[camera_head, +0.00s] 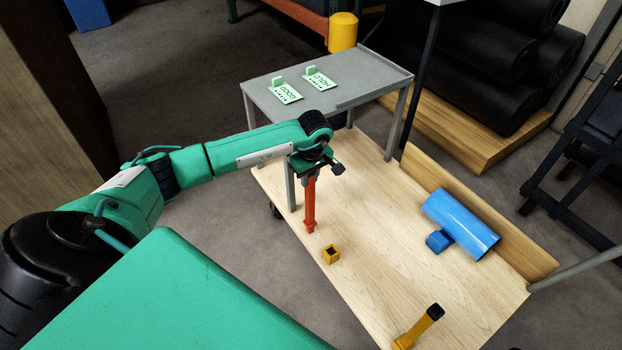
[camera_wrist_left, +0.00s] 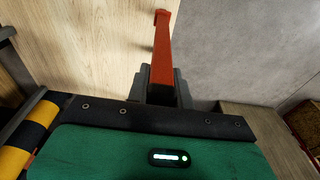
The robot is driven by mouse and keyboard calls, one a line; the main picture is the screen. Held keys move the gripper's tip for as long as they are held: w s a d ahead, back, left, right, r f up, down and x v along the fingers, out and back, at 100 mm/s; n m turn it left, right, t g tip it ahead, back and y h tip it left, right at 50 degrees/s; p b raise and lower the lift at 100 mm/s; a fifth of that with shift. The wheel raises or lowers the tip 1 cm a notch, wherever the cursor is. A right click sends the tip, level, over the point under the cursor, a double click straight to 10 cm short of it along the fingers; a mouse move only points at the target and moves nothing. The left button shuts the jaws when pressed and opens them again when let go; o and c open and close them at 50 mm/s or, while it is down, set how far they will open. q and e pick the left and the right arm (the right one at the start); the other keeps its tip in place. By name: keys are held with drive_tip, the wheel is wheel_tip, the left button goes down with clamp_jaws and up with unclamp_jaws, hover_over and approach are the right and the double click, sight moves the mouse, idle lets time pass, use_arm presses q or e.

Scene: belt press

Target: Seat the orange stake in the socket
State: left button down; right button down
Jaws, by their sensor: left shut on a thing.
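The orange stake (camera_head: 310,204) hangs upright from my left gripper (camera_head: 311,174), which is shut on its upper end. In the left wrist view the stake (camera_wrist_left: 162,60) runs out from between the dark fingers of the left gripper (camera_wrist_left: 163,88). A small yellow block with a dark square opening, which looks like the socket (camera_head: 330,254), stands on the wooden cart top near its left edge. The stake's lower end is apart from the socket, up and to the left of it in the head view. My right gripper is not in view.
The wooden cart top (camera_head: 390,262) also holds a blue cylinder with a blue block (camera_head: 460,224) at the right and a yellow piece with a black end (camera_head: 420,327) at the front. A grey raised shelf (camera_head: 352,78) with two green cards stands behind.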

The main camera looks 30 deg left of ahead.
use_arm(q)
drive_tip(key=shift+w+a+b, duration=0.25)
drive_tip(key=shift+a, duration=0.35)
drive_tip(key=shift+w+a+b, duration=0.2)
drive_tip(key=shift+a, duration=0.35)
drive_tip(key=shift+d, duration=0.2)
drive_tip(key=d, duration=0.1)
drive_tip(key=s+d, duration=0.1)
drive_tip(key=shift+s+d+p, duration=0.15)
drive_tip(key=shift+d+p, duration=0.2)
drive_tip(key=shift+p, duration=0.05)
idle(0.4)
idle(1.2)
drive_tip(key=shift+w+a+b, duration=0.35)
drive_tip(key=shift+a+b, duration=0.05)
drive_tip(key=shift+a, duration=0.35)
drive_tip(key=shift+w+a+b, duration=0.3)
drive_tip(key=shift+a+b, duration=0.1)
drive_tip(key=shift+a, duration=0.35)
drive_tip(key=c, duration=1.1)
unclamp_jaws()
drive_tip(key=shift+c, duration=0.2)
